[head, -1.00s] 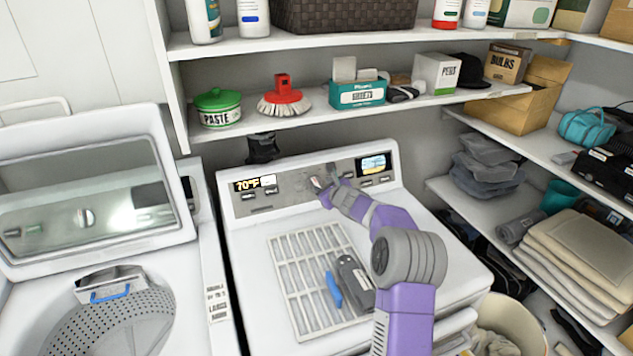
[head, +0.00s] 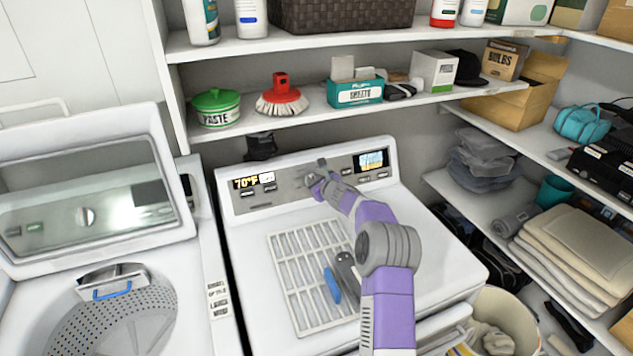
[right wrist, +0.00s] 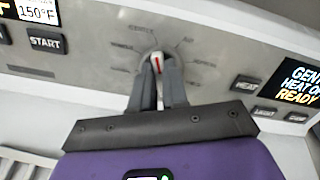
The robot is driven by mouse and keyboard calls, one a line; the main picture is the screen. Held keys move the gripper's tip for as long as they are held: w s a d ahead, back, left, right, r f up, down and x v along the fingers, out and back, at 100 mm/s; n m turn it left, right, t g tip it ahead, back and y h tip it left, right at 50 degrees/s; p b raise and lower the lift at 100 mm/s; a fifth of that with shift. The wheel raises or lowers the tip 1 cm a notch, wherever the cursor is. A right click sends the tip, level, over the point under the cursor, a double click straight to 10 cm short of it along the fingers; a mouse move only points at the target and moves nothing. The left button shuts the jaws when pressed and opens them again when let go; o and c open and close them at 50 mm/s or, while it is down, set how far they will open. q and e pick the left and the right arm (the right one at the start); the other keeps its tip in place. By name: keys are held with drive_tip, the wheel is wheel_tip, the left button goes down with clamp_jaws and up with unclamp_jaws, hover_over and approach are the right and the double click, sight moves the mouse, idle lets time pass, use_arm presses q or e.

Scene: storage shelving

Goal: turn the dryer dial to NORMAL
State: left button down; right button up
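The dryer dial (right wrist: 157,62) is a small pale knob with a red pointer mark, on the grey control panel (right wrist: 90,60). The mark points roughly upward in the right wrist view, leaning slightly. Labels ring the dial but are too blurred to read surely. My right gripper (right wrist: 157,72) has its two grey fingers close on either side of the knob, apparently gripping it. In the head view my right gripper (head: 315,181) is at the panel of the white dryer (head: 390,225) and covers part of the dial area. My left gripper is not in view.
A display (right wrist: 300,80) right of the dial shows partly cut-off text with "READY". Buttons, including START (right wrist: 45,43), flank the dial. A vent grille (head: 300,270) and a blue-handled tool (head: 332,285) lie on the dryer top. A loaded shelf (head: 270,128) hangs above the panel.

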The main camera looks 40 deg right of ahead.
clamp_jaws()
drive_tip(key=n+b, duration=0.2)
drive_tip(key=n, duration=0.2)
drive_tip(key=n+b, duration=0.2)
drive_tip(key=n, duration=0.3)
drive_tip(key=shift+a+f+y, duration=0.15)
drive_tip(key=shift+f+y, duration=0.05)
drive_tip(key=shift+y, duration=0.2)
drive_tip(key=n+b, duration=0.1)
drive_tip(key=n, duration=0.4)
drive_tip(key=shift+f+g+b, duration=0.1)
drive_tip(key=shift+g+b, duration=0.2)
drive_tip(key=shift+b, duration=0.05)
drive_tip(key=shift+s+n+b, duration=0.1)
drive_tip(key=shift+n+b, duration=0.6)
drive_tip(key=shift+n, duration=1.4)
drive_tip(key=o, duration=0.7)
unclamp_jaws()
drive_tip(key=shift+b+v, duration=0.55)
drive_tip(key=shift+v, duration=3.2)
